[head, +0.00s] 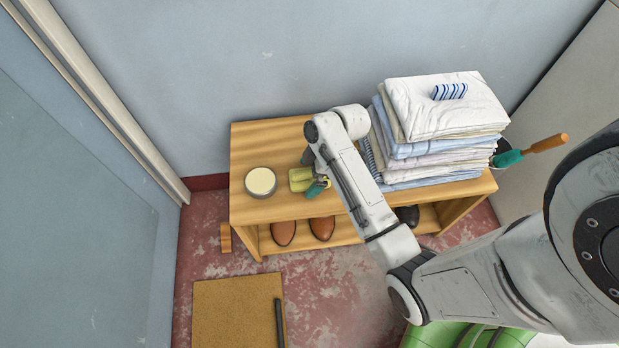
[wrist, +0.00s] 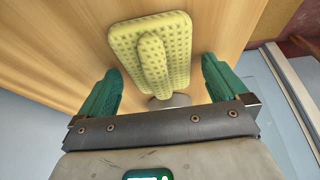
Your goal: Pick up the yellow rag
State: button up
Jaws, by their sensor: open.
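The yellow rag (head: 299,180) lies on the wooden bench top, just right of a round tin. In the wrist view the rag (wrist: 178,55) is a waffle-textured flat pad with a raised roll along its middle. My gripper (wrist: 161,68) is open, its green fingers spread on either side of the rag's near part. The fingers look apart from the rag, and nothing is held. In the head view my gripper (head: 314,174) is at the rag's right side, partly hidden by my arm. I cannot tell its exact height above the bench.
The round tin (head: 260,181) with cream contents stands left of the rag. A tall stack of folded linen (head: 440,110) with a striped cloth (head: 450,91) on top stands right. Brown shoes (head: 284,232) sit on the lower shelf. A wall backs the bench. A grey rounded object (wrist: 170,101) shows beside the rag.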

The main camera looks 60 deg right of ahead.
aim_at(305, 173)
jog(key=c, duration=1.1)
jog(key=shift+o, duration=0.2)
jog(key=shift+r, duration=0.1)
jog(key=shift+r+p, duration=0.35)
jog(key=shift+r, duration=0.15)
notch_tip(305, 173, up, 3)
jog(key=shift+f+p, duration=0.2)
jog(key=shift+p, duration=0.5)
jog(key=s+r+p, duration=0.4)
jog(key=s+r, duration=0.5)
jog(key=s, duration=0.5)
jog(key=shift+d+r+p, duration=0.15)
jog(key=shift+d+p, duration=0.15)
jog(key=shift+d, duration=0.1)
